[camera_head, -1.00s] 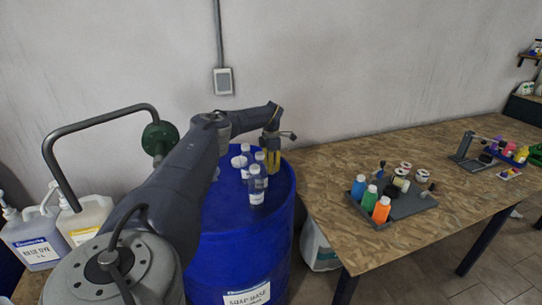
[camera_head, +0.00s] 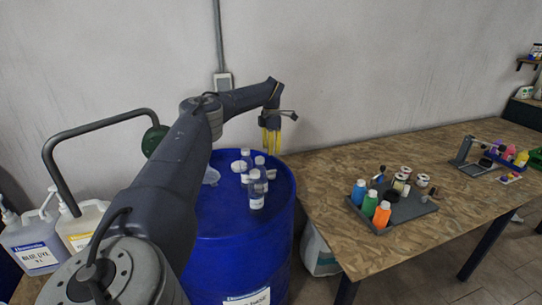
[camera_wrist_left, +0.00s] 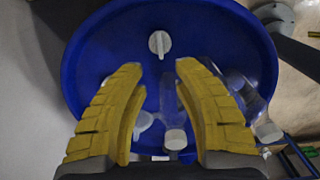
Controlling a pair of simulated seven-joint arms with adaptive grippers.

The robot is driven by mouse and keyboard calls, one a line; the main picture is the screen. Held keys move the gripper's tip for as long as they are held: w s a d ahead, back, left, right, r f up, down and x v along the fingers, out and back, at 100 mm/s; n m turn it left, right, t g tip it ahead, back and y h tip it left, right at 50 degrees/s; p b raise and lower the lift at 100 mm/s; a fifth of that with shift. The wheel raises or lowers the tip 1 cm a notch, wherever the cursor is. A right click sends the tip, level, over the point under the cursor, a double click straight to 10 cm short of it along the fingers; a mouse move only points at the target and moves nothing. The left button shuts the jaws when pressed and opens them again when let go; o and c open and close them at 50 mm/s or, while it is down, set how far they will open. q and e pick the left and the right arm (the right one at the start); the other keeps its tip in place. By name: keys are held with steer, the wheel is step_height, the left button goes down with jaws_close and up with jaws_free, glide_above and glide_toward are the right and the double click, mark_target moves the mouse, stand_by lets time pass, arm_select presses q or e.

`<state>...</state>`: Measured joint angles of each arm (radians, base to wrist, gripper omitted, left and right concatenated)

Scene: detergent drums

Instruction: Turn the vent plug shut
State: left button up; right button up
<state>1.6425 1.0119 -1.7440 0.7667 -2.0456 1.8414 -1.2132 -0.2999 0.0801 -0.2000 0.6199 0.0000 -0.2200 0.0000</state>
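The vent plug is a white round cap with a raised bar (camera_wrist_left: 159,43) on the blue drum's lid (camera_wrist_left: 110,40). In the left wrist view it lies beyond my fingertips, roughly centred between them, with the bar nearly upright in the picture. My left gripper (camera_wrist_left: 158,68) is open and empty, with thick yellow fingers spread apart. In the head view the left gripper (camera_head: 271,143) points down above the back right of the blue drum (camera_head: 240,250). I cannot pick out the plug surely in the head view. My right gripper is not in view.
Clear bottles with white caps (camera_head: 256,190) stand on the drum lid, and some show below and right between my fingers (camera_wrist_left: 174,138). A clear funnel-like piece (camera_head: 210,175) sits at the lid's left. A wooden table (camera_head: 330,175) with a grey tray stands right.

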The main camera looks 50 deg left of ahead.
arm_select(q)
steer(key=shift+r, duration=0.6)
